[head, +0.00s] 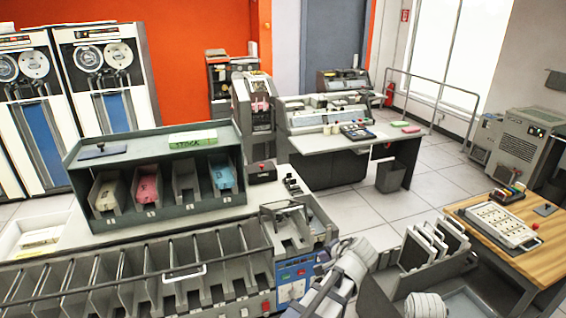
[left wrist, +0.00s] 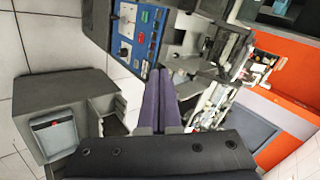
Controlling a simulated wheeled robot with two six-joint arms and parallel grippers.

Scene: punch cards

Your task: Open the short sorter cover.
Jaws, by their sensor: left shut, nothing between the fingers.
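I cannot tell for sure which part is the short cover. My left gripper (head: 328,253) is just right of this end, partly hidden by its own arm. In the left wrist view its dark fingers (left wrist: 160,75) are together and empty, apart from the blue panel (left wrist: 128,22). My right gripper does not show.
A card rack (head: 150,212) with several card trays stands behind the sorter. A grey bin with upright plates (head: 435,245) is right of my left arm. A wooden table (head: 520,255) is at the far right. Open tiled floor (head: 350,205) lies behind.

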